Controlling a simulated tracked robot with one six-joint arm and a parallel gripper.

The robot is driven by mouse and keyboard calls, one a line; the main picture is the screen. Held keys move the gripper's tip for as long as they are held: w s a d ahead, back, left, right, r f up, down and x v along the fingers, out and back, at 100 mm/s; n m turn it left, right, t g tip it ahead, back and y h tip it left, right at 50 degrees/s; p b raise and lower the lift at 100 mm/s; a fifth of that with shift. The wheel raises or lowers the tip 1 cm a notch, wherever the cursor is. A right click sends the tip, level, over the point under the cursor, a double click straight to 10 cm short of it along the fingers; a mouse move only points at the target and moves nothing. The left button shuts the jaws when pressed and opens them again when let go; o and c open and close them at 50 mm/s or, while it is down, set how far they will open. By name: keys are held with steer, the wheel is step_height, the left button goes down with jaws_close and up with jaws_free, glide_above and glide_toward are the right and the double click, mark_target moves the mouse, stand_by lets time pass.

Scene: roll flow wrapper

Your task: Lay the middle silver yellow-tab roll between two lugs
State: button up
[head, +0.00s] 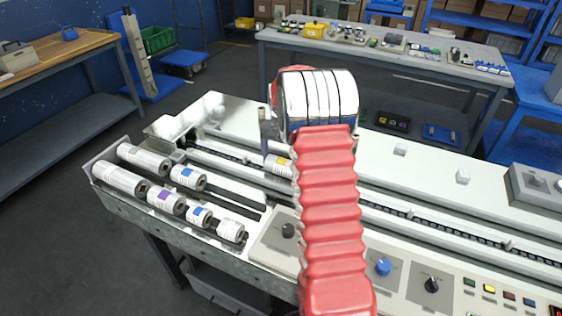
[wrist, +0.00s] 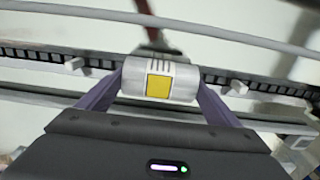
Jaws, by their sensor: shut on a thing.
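A silver roll with a yellow tab (wrist: 158,87) is held crosswise between the two purple fingers of my gripper (wrist: 160,82). In the head view the roll (head: 279,166) shows left of my red arm, which hides its right part and most of my gripper. In the wrist view the dark lugged chain (wrist: 35,55) runs behind the roll. One pale lug (wrist: 73,64) stands left of the roll and another lug (wrist: 238,87) right of it. The roll appears over the chain between them; I cannot tell whether it touches the chain.
Several other silver rolls lie in the tray (head: 107,184) at the left, with blue (head: 188,177) and purple (head: 166,199) tabs among them. Rails flank the chain channel. A control panel with knobs (head: 383,267) lies in front; a grey box (head: 535,188) stands at the right.

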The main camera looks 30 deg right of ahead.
steer(key=shift+f, duration=0.35)
steer(key=o, duration=1.2)
step_height(320, 180, up, 14)
steer(key=shift+f, duration=0.15)
steer(key=shift+w, duration=0.1)
stand_by(0.8)
